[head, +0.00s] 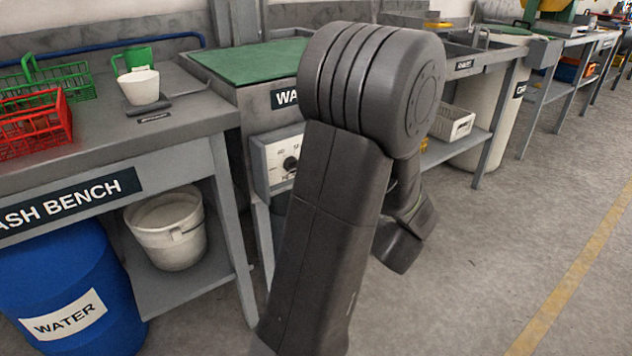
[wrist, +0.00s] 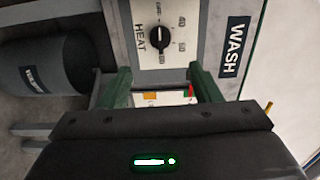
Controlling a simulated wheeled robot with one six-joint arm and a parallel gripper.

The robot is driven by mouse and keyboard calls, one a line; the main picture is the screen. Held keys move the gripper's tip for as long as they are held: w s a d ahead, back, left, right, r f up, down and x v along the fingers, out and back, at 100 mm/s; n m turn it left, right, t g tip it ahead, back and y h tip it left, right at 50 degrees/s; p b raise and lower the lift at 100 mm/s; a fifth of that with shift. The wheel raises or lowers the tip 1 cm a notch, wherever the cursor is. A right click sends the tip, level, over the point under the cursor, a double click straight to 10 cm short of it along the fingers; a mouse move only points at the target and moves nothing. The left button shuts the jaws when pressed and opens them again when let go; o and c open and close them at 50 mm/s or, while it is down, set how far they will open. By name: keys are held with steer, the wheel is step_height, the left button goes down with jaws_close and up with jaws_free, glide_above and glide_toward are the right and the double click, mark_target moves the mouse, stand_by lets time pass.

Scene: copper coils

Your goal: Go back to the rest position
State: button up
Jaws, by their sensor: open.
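My gripper (wrist: 163,78) shows in the wrist view with two green fingers spread apart. Nothing is held between them. A white heat panel with a dial (wrist: 160,38) and a dark WASH label (wrist: 233,38) show beyond the fingers. In the head view my arm rises in the middle, bent at a large joint, with its far end hanging down behind it on the right. The fingers are not clearly visible there.
The wash bench (head: 190,118) stands left, bearing red (head: 35,128) and green (head: 48,82) racks and a white cup (head: 139,87). Below are a blue drum (head: 55,270) and white bucket (head: 168,235). A green-topped bench (head: 250,62) stands behind my arm. Floor at right is clear.

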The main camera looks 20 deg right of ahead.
mark_target(296, 168)
steer(key=shift+s+d, duration=0.2)
steer(key=shift+s, duration=0.4)
steer(key=b+x, duration=0.3)
steer(key=x, duration=1)
steer(key=shift+w+a, duration=0.1)
steer(key=shift+w, duration=0.3)
steer(key=shift+s, duration=0.1)
